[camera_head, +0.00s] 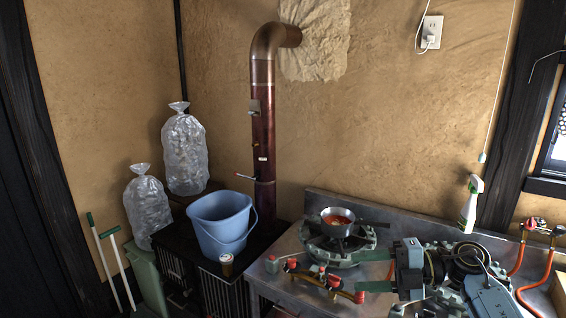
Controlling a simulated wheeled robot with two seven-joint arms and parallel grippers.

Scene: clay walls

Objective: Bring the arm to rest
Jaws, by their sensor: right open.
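My right arm (490,295) comes in from the lower right, over the metal counter. My right gripper (373,271) points left, with its two green fingers apart and nothing between them. It is in front of the gas stove (340,252) and to the right of the red-knobbed gas fittings; whether it touches the counter I cannot tell. A small pan (338,215) with reddish food stands on the stove, behind the gripper. My left arm and gripper are not in view.
A blue bucket (222,222) and a small cup (227,264) stand on a dark stand at left. A spray bottle (469,205) stands behind my right arm. Red hoses (518,262) run at the right. A stove pipe (263,130) rises behind.

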